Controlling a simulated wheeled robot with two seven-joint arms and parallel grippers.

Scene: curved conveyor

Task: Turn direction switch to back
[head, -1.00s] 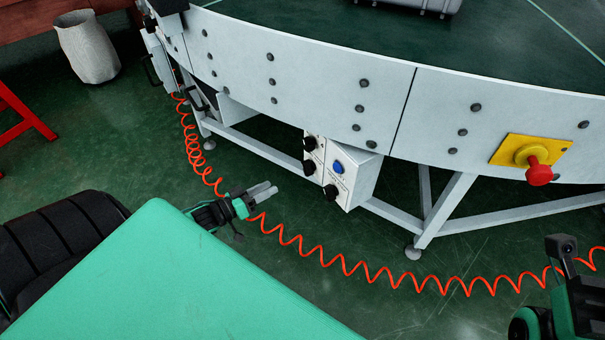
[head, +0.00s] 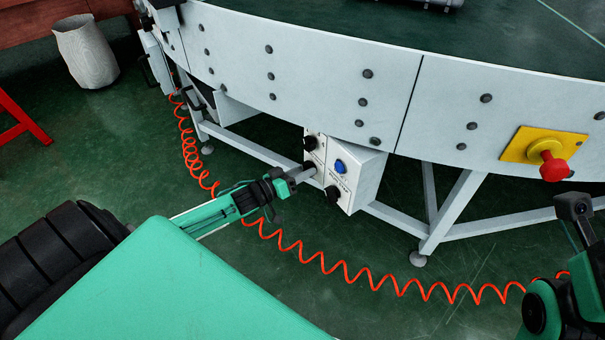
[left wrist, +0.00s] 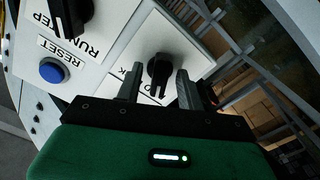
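The white control box (head: 361,184) hangs under the conveyor and carries black rotary knobs and a blue reset button (head: 340,166). The knob taken as the direction switch (left wrist: 158,72) sits on a white panel, its label partly covered. My left gripper (head: 311,169) reaches the box's left panel. In the left wrist view, its two fingers (left wrist: 157,88) are apart, one on each side of this knob, with gaps showing. The run/step knob (left wrist: 70,14) and the reset button (left wrist: 52,72) are on the neighbouring panel. My right arm shows at the right edge, its fingertips out of sight.
The curved conveyor's white side wall (head: 300,75) stands above the box. A red emergency button (head: 553,167) on a yellow plate is at right. A coiled orange cable (head: 350,281) runs below my left arm. White frame legs (head: 449,210) stand behind.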

